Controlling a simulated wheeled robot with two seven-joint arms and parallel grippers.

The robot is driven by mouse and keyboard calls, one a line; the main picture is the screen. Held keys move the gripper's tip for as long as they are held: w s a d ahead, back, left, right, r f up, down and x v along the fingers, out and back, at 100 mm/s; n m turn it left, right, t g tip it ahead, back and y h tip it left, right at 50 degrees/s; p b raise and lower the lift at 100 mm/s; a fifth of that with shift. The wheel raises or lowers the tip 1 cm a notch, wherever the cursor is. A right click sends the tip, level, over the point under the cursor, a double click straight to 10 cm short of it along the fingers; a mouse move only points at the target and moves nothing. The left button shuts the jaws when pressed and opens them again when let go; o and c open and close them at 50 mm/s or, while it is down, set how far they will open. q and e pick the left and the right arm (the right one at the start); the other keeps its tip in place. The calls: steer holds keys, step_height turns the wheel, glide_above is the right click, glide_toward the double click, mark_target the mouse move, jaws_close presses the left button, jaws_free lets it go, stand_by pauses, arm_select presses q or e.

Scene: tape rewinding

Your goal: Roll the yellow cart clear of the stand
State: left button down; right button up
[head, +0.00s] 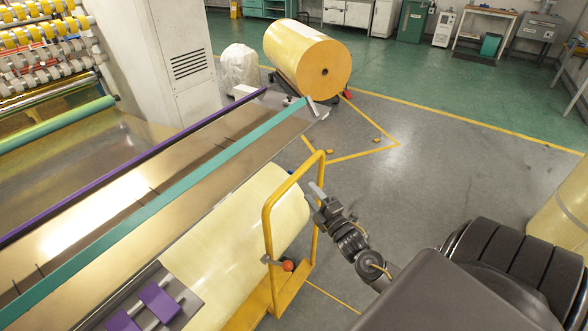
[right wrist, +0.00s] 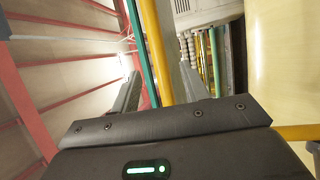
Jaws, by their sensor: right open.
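The yellow cart (head: 289,296) stands at the near end of the stand, with its tall looped handle (head: 268,235) upright and a large pale-yellow roll (head: 235,235) beside it, partly under the stand's edge. The stand (head: 150,195) is a long metal bed with teal and purple rails. My right gripper (head: 316,196) is open beside the upper right part of the handle. In the right wrist view, the yellow bar (right wrist: 157,50) shows between the two open fingers; I cannot tell whether they touch it. My left gripper is not in view.
Another yellow roll (head: 308,58) rests on a low cradle at the back, beside a white wrapped bundle (head: 239,68). Yellow floor lines and small wedges (head: 376,140) lie nearby. Grey floor (head: 450,165) is open at right, with another roll (head: 565,205) at the right edge.

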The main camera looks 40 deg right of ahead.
steer(key=w+d+r+p, duration=0.1)
steer(key=w+r+p, duration=0.1)
steer(key=w, duration=0.8)
steer(key=shift+w, duration=0.35)
steer(key=shift+c, duration=0.5)
jaws_close()
